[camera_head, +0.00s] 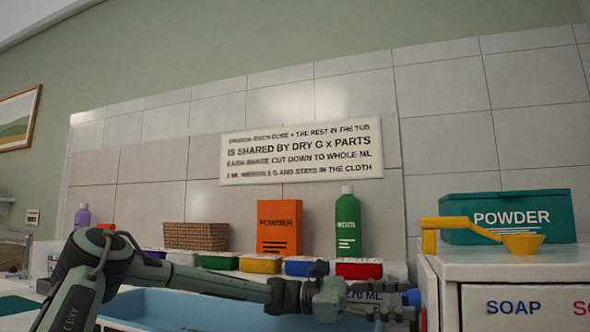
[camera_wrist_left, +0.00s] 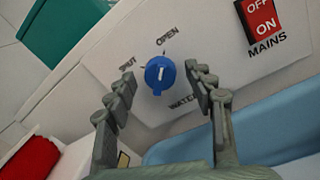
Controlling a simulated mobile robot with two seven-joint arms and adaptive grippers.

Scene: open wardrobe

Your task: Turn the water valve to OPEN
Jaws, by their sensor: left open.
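The water valve is a round blue knob (camera_wrist_left: 160,75) with a small white mark, on a pale panel in the left wrist view. The labels "OPEN" and "SHUT", the latter partly hidden, stand around it, with "WATER" below. I cannot tell surely which label the mark faces. In the head view the knob (camera_head: 411,297) shows at the cabinet's left side. My left gripper (camera_head: 388,303) is open and faces it. In the wrist view its fingers (camera_wrist_left: 153,82) stand either side of the knob; contact is not clear. My right gripper is out of view.
A red mains switch (camera_wrist_left: 262,14) is on the same panel. A blue tub (camera_head: 185,308) lies under my left arm. Colored containers, an orange box (camera_head: 279,227) and a green bottle (camera_head: 348,226) stand behind. A yellow scoop (camera_head: 522,243) and teal powder box (camera_head: 510,217) are on the cabinet.

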